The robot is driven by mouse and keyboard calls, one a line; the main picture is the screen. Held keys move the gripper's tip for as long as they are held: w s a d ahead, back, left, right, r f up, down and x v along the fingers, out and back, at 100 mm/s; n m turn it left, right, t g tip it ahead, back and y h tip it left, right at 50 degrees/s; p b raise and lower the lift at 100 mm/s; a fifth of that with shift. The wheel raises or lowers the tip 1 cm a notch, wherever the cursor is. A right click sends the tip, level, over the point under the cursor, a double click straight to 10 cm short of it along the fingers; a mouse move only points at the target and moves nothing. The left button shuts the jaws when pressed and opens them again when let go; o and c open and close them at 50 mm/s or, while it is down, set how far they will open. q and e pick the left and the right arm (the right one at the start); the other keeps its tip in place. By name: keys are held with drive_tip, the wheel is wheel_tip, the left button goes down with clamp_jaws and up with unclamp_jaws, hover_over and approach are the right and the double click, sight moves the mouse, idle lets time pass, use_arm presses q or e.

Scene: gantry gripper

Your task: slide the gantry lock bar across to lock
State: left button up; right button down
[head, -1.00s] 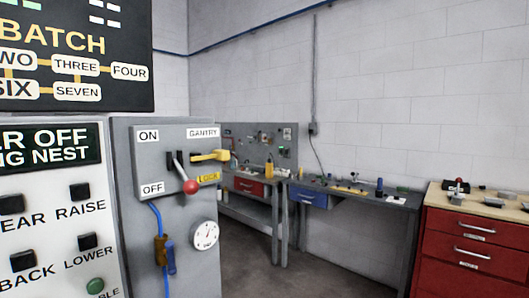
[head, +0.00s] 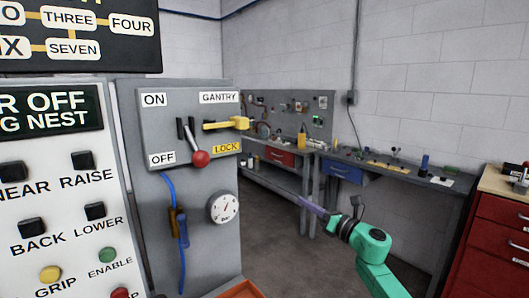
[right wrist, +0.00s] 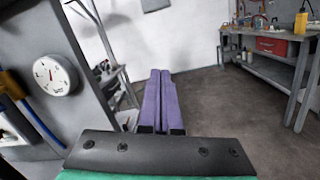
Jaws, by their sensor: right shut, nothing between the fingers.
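The gantry lock bar (head: 226,123) is a yellow bar with a knob at its right end, on the grey gantry panel (head: 215,165). It sits above the yellow LOCK label (head: 227,147). Left of it is the switch lever with a red ball (head: 200,158), its ball down near the OFF label (head: 161,159). My right gripper (head: 304,202) has purple fingers on a green arm, below and to the right of the bar, apart from the panel. Its fingers (right wrist: 157,100) are together and empty in the right wrist view. The lock bar is not in the wrist view. My left gripper is not in view.
A round gauge (head: 222,207) and a blue cable (head: 182,230) are on the cabinet below the panel. A button console (head: 65,200) stands at the left. Workbenches (head: 400,180) and a red drawer cabinet (head: 500,220) stand behind. Open floor lies between.

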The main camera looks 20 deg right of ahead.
sight(239, 123)
drive_tip(key=s+a+r+n+g+y, duration=0.15)
drive_tip(key=s+r+n, duration=0.25)
drive_tip(key=r+n, duration=0.45)
drive_tip(key=s+a+r+n+g, duration=0.1)
drive_tip(key=s+a+r+n, duration=0.3)
drive_tip(key=r+n, duration=0.45)
drive_tip(key=s+a+r+n+g+y, duration=0.1)
drive_tip(key=s+r+n, duration=0.4)
drive_tip(key=r+n, duration=0.3)
drive_tip(key=w+a+p, duration=0.6)
drive_tip(key=a+p, duration=0.1)
drive_tip(key=a, duration=0.2)
drive_tip(key=shift+w+a+r+m+p, duration=0.15)
drive_tip(key=shift+w+r+m+p, duration=0.15)
drive_tip(key=shift+w+r, duration=0.1)
drive_tip(key=shift+f, duration=0.1)
